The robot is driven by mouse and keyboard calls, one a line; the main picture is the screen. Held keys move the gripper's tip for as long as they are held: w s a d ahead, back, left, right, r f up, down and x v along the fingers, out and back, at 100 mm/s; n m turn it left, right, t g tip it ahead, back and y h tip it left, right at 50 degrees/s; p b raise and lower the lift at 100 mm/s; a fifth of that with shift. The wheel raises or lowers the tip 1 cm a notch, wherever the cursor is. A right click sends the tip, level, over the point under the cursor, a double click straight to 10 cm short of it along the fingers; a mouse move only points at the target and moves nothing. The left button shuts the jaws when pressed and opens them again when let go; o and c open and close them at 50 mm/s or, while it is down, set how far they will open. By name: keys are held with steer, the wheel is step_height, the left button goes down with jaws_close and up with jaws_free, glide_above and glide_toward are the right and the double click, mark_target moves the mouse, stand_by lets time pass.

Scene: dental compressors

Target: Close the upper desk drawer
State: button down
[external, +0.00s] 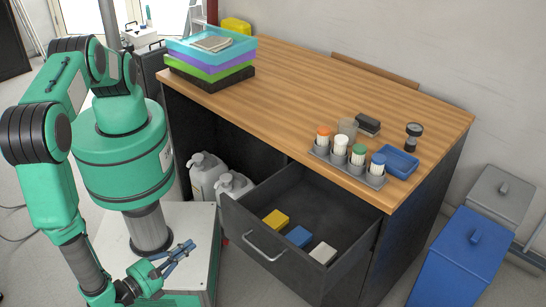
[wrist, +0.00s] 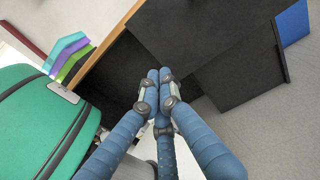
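The upper desk drawer (external: 283,240) is dark grey and stands pulled out from the desk (external: 310,90), below its wooden top. A pale bar handle (external: 264,247) is on its front. Inside lie a yellow box (external: 276,218), a blue box (external: 299,236) and a white box (external: 323,252). My gripper (external: 188,246) is to the left of the drawer front, apart from it, and empty. In the wrist view its blue fingers (wrist: 159,75) come together at the tips. Dark panels (wrist: 205,40) lie beyond them; which one is the drawer front is unclear.
White jugs (external: 203,175) stand under the desk left of the drawer. On the desktop are stacked coloured trays (external: 210,60) and a rack of capped containers (external: 347,167). Blue and grey bins (external: 460,262) stand at the right. Floor shows in front of the drawer.

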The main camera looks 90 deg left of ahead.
mark_target(227, 221)
steer(key=shift+s+f+m+t, duration=0.5)
steer(key=shift+f, duration=0.35)
steer(key=shift+a, duration=0.1)
steer(key=b+x, duration=0.2)
steer(key=x, duration=1.2)
steer(key=shift+w+f, duration=0.1)
steer(key=shift+f, duration=0.05)
steer(key=x, duration=0.9)
steer(key=p+x, duration=0.1)
steer(key=x, duration=1.7)
steer(key=shift+w+a+f, duration=0.2)
steer(key=shift+w+f, duration=0.05)
steer(key=shift+w, duration=0.05)
steer(key=shift+x, duration=0.95)
steer(key=shift+w+d, duration=0.1)
steer(key=shift+d, duration=0.1)
